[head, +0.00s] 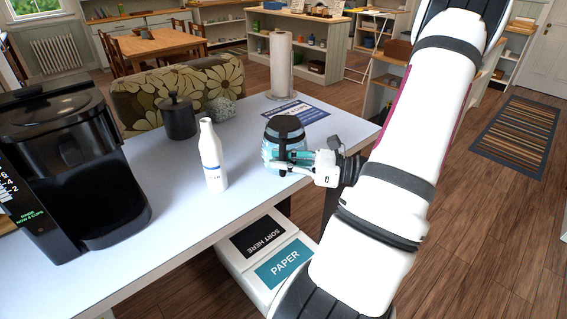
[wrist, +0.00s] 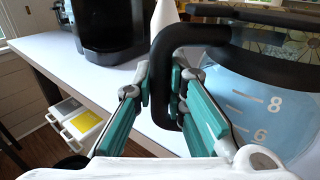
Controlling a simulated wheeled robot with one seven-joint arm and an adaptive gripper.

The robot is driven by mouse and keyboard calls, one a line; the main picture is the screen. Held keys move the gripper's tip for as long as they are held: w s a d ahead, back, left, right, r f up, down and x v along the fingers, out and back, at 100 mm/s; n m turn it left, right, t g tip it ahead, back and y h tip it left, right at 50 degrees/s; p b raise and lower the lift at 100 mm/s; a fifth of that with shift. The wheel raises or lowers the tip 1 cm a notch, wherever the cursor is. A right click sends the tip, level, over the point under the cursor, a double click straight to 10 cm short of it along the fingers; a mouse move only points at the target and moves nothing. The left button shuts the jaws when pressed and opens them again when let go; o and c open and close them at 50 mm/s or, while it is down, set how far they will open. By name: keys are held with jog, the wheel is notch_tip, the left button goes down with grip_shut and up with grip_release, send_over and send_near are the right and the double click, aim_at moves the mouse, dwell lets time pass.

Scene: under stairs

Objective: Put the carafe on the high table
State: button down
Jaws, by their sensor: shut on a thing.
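The carafe (head: 270,152) is a clear glass jug with a black lid and black handle, holding bluish liquid. In the head view it is upright over the right end of a pale-topped table (head: 180,232); I cannot tell whether its base touches the top. My gripper (head: 291,160) reaches in from the right and is shut on the handle. In the wrist view, the green-padded fingers of my gripper (wrist: 164,88) are on both sides of the black handle, and the carafe's glass (wrist: 230,82) with white level marks is at right. The fingers hide part of the handle.
A white bottle (head: 211,165) stands left of the carafe. A black canister (head: 178,116), grey stone-like lump (head: 222,109), paper towel roll (head: 281,62) and blue printed sheet (head: 297,111) are behind. A coffee maker (head: 75,165) is at left. Paper bin (head: 268,258) sits below.

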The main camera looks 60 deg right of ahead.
jog(key=shift+w+d+f, duration=0.75)
jog(key=shift+w+d, duration=0.2)
jog(key=shift+w, duration=0.95)
jog(key=shift+w+d+f, duration=0.75)
jog(key=shift+w+d, duration=0.25)
jog(key=shift+w, duration=0.85)
jog(key=shift+w+d+f, duration=0.75)
jog(key=shift+w+d, duration=0.2)
jog(key=shift+w, duration=0.95)
jog(key=c, duration=1.6)
grip_release()
jog(key=shift+f, duration=0.15)
jog(key=shift+s, duration=0.15)
